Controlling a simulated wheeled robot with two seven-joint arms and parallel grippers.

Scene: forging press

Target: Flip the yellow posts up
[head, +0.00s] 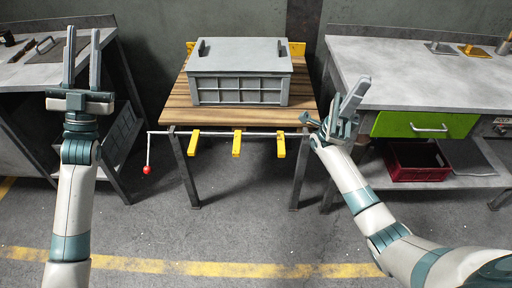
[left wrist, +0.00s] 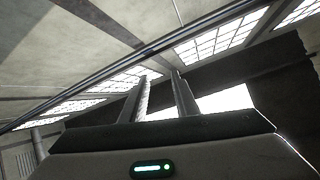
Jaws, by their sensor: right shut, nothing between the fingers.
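Three yellow posts, the left one (head: 193,143), the middle one (head: 236,143) and the right one (head: 280,145), hang down from a metal bar (head: 215,133) along the front edge of the wooden-topped table. A lever with a red ball knob (head: 147,170) hangs down at the bar's left end. My left gripper (head: 83,58) points up, open and empty, well left of the bar; its two parted fingers (left wrist: 162,95) also show in the left wrist view against windows and ceiling. My right gripper (head: 352,92) is shut and empty, right of the table and apart from the posts.
A grey lidded crate (head: 240,72) stands on the wooden table, with yellow pieces (head: 297,48) at the back corners. Workbenches stand left (head: 35,73) and right (head: 400,65). A red crate (head: 417,162) sits on the right bench's shelf. The floor before the table is clear.

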